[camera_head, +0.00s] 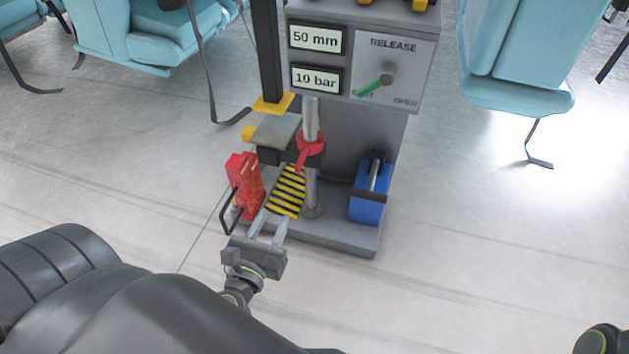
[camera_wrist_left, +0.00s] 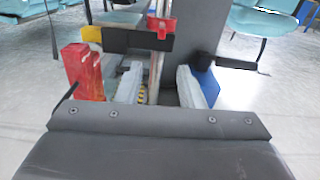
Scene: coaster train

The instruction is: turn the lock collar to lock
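The red lock collar (camera_head: 310,150) sits around the upright metal post (camera_head: 311,120), above the yellow-and-black striped plate (camera_head: 287,192). Its short red handle points down and left in the head view. The red collar (camera_wrist_left: 161,25) also shows in the left wrist view, high above the fingers. My left gripper (camera_head: 271,224) is open and empty, low in front of the striped plate and apart from the collar. Its two pale fingers (camera_wrist_left: 160,82) stand apart in the left wrist view. My right gripper is not in view.
A red block (camera_head: 244,185) with a black handle stands left of the plate, a blue block (camera_head: 370,192) right of the post. A grey panel (camera_head: 420,70) above has a green-handled knob (camera_head: 386,76) and displays reading 50 mm and 10 bar. Teal seats (camera_head: 515,60) stand behind; floor in front is clear.

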